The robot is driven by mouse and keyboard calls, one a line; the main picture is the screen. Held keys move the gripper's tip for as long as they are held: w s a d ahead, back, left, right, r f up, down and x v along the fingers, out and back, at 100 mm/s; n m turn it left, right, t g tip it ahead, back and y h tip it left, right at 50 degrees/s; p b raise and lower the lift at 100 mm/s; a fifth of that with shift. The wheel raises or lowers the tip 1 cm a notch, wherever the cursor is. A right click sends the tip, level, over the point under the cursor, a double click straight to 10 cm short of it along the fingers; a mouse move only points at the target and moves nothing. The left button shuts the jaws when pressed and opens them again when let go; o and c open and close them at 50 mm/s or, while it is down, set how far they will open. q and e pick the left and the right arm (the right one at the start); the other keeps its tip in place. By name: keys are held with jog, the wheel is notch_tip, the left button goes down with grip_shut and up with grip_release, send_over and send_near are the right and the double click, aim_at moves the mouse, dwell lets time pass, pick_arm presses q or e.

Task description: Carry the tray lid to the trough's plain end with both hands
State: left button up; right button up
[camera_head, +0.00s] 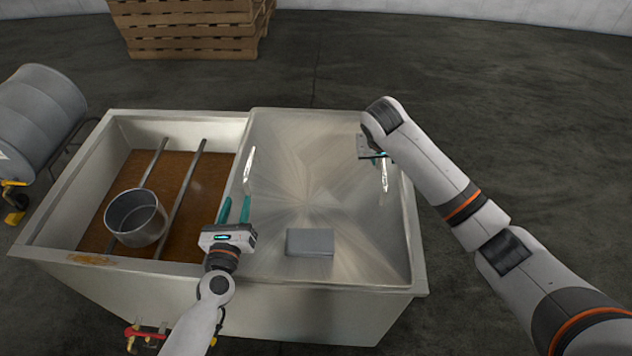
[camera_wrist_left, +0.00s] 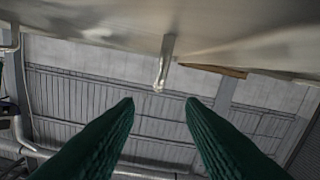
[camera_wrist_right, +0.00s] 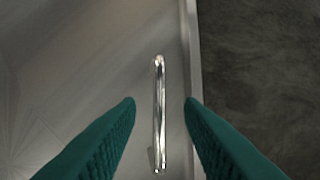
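The tray lid (camera_head: 300,150) is a shiny metal sheet over the right part of the pale trough (camera_head: 200,285). It has two bar handles. Its left handle (camera_head: 249,170) lies just beyond the fingertips of my left gripper (camera_head: 236,202), which is open and empty. In the left wrist view the left handle (camera_wrist_left: 164,62) shows ahead of the gap between the fingers. My right gripper (camera_head: 379,158) is over the lid's right side near the right handle (camera_head: 384,177). In the right wrist view its fingers are open, with the right handle (camera_wrist_right: 159,110) in the gap and not gripped.
A grey block (camera_head: 310,242) sits on the lid's front part. The trough's open left part holds brown contents (camera_head: 195,185), two bars (camera_head: 183,195) and a metal pot (camera_head: 136,217). The floor at right is clear.

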jog(key=shift+v, duration=2.35)
pick_arm(q)
jog(key=shift+r, duration=0.1)
